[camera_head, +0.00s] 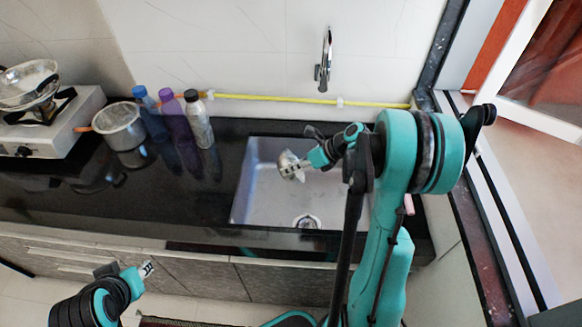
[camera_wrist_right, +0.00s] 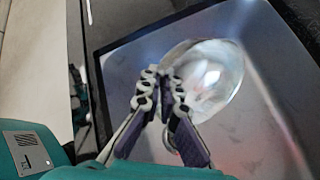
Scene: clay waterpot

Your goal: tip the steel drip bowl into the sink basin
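The steel drip bowl (camera_head: 290,166) is held over the sink basin (camera_head: 258,207) in the head view, tilted on its side. It also shows in the wrist view (camera_wrist_right: 218,78) as a shiny round shape beyond the fingers. My right gripper (camera_head: 303,166) is at the bowl's edge, and its fingers (camera_wrist_right: 164,76) appear closed on the rim. The fingers hide part of the bowl, and I cannot tell if it holds anything. My left gripper (camera_head: 147,269) is low at the left, in front of the counter and away from the bowl; its finger gap is too small to read.
A tap (camera_head: 324,62) is on the wall behind the sink. A yellow pipe (camera_head: 270,98) runs along the wall. Several bottles (camera_head: 178,120), a steel pot (camera_head: 119,124) and a stove (camera_head: 58,135) stand left of the sink. The counter (camera_head: 205,200) is bare beside the basin.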

